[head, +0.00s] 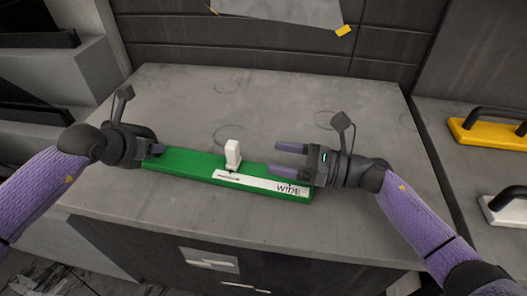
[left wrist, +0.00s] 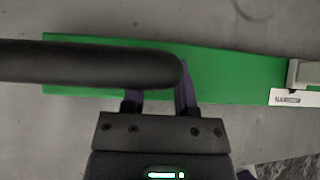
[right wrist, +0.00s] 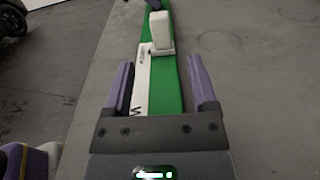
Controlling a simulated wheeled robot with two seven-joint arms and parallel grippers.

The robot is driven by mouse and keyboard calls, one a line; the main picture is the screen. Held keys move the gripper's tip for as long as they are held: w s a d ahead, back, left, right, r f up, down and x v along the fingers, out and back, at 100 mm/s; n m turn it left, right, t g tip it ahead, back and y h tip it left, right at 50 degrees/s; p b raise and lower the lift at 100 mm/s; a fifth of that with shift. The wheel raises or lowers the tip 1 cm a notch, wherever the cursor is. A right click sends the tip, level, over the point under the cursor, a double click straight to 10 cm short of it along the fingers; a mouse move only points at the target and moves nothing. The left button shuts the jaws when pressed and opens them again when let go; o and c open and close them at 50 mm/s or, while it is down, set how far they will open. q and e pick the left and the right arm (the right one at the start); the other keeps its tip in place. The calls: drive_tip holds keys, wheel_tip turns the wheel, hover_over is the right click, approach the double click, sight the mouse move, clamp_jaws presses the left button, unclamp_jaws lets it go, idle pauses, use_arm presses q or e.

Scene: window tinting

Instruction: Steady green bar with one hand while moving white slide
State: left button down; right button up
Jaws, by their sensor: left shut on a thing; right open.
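The green bar (head: 190,162) lies flat on the grey worktop, with a white label strip marked "WIDE" (head: 290,188) on its right part. The white slide (head: 233,154) stands upright near the bar's middle, at the label's left end; it also shows in the right wrist view (right wrist: 160,32). My left gripper (head: 147,150) is shut on the bar's left end; in the left wrist view a dark arm-like part hides some of the bar there. My right gripper (head: 290,158) is open at the bar's right end, its fingers on either side of the bar and pointing toward the slide, apart from it.
The grey worktop (head: 280,90) is clear behind the bar. To the right, a yellow block with a black handle (head: 480,132) and a white block with a black handle (head: 505,208) lie on another surface. A dark panelled wall (head: 180,40) stands behind.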

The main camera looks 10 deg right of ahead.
use_arm(q)
drive_tip(key=shift+r, duration=0.1)
unclamp_jaws()
idle(0.4)
drive_tip(key=shift+v, duration=2.95)
wheel_tip(320, 180, up, 6)
